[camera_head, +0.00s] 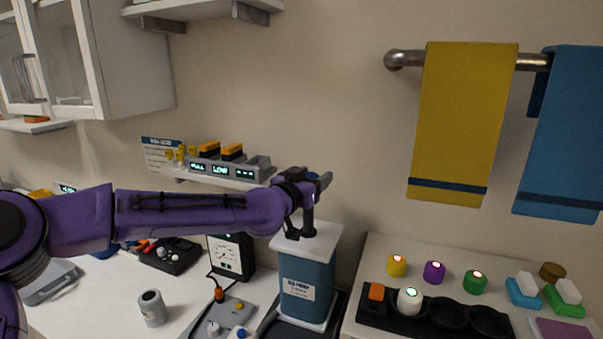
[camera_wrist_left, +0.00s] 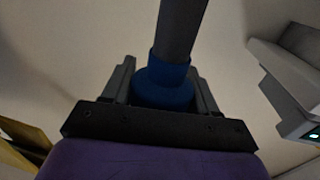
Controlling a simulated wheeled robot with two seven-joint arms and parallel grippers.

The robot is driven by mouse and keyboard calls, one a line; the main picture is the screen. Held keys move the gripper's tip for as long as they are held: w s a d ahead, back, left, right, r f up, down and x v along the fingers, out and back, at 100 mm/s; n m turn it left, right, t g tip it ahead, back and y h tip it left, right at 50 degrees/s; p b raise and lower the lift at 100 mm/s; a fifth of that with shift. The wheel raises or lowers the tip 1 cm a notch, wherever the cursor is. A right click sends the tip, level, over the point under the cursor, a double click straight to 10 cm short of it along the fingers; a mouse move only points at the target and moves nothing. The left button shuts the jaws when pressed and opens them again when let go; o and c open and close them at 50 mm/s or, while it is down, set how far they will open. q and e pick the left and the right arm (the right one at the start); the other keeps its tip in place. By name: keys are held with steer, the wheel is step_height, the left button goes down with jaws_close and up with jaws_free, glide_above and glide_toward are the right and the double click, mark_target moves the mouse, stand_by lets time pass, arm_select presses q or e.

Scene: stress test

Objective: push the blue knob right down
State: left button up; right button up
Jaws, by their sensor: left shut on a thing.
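A blue knob (camera_wrist_left: 165,88) on a dark grey post (camera_wrist_left: 183,32) sits between the fingers of my left gripper (camera_wrist_left: 162,92) in the left wrist view. In the head view my left gripper (camera_head: 318,184) is above a blue canister (camera_head: 306,278) with a white lid (camera_head: 322,240). A dark post (camera_head: 308,222) rises from that lid to the gripper, with a clear length showing below it. My left gripper is shut on the blue knob. My right gripper is out of view.
A wall shelf (camera_head: 225,181) with grey devices is behind my left arm. A gauge box (camera_head: 232,256), a grey cup (camera_head: 152,308) and a grey control panel (camera_head: 222,316) stand left of the canister. A black tray (camera_head: 430,312) and colored knobs are at right. Towels hang above.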

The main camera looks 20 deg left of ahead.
mark_target(311, 228)
arm_select(q)
step_height(311, 228, down, 10)
steer(key=b, duration=0.6)
steer(key=shift+r, duration=0.1)
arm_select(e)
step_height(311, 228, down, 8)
arm_select(q)
steer(key=shift+f, duration=0.25)
steer(key=o, duration=1.4)
steer(key=shift+s, duration=0.1)
steer(key=shift+s+a+r, duration=0.1)
steer(key=shift+r, duration=0.05)
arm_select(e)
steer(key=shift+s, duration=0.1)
arm_select(q)
steer(key=shift+s, duration=0.1)
steer(key=b+v, duration=0.3)
steer(key=v, duration=0.7)
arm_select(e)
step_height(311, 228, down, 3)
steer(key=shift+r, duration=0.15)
